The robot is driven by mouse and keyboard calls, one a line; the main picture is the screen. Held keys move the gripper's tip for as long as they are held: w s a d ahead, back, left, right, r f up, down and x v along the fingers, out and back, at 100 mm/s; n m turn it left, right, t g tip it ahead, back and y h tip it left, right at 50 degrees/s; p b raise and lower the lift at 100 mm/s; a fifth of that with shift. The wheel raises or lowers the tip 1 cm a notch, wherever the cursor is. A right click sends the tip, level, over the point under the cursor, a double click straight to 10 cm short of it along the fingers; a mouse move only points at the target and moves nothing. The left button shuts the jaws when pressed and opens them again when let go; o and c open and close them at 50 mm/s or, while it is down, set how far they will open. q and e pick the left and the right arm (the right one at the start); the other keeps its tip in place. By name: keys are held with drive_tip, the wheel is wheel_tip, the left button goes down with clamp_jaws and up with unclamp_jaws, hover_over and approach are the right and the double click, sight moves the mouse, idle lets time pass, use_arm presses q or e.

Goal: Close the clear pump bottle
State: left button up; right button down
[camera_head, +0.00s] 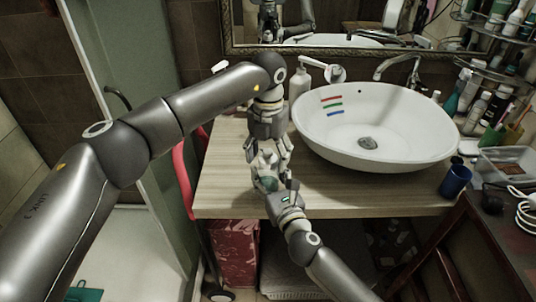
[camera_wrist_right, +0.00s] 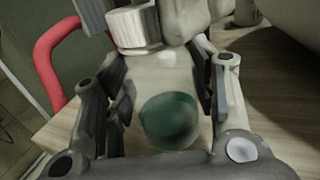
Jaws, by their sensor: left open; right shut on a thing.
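The clear pump bottle (camera_head: 266,166) stands upright near the front edge of the wooden counter. In the right wrist view, the bottle (camera_wrist_right: 165,75) has a dark green patch on its clear body, and a white ribbed cap (camera_wrist_right: 135,27) sits at its top. My right gripper (camera_head: 270,178) is shut on the bottle's body, with its fingers on either side of it. My left gripper (camera_head: 268,150) points down from above and is open, its fingers around the cap area. Its fingers partly hide the bottle's top, so I cannot tell how the cap sits.
A white basin (camera_head: 330,150) stands on the counter (camera_head: 225,185) to the right. A white pump bottle (camera_head: 299,84) is behind my left gripper. A blue cup (camera_head: 455,180) stands at the right. A red curved rail (camera_head: 183,175) is at the left. The counter's left part is clear.

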use_arm(q)
wheel_tip(320, 180, up, 12)
idle(0.5)
use_arm(e)
drive_tip(key=c, duration=0.5)
unclamp_jaws()
drive_tip(key=v, duration=1.2)
use_arm(q)
drive_tip(key=shift+f, duration=0.1)
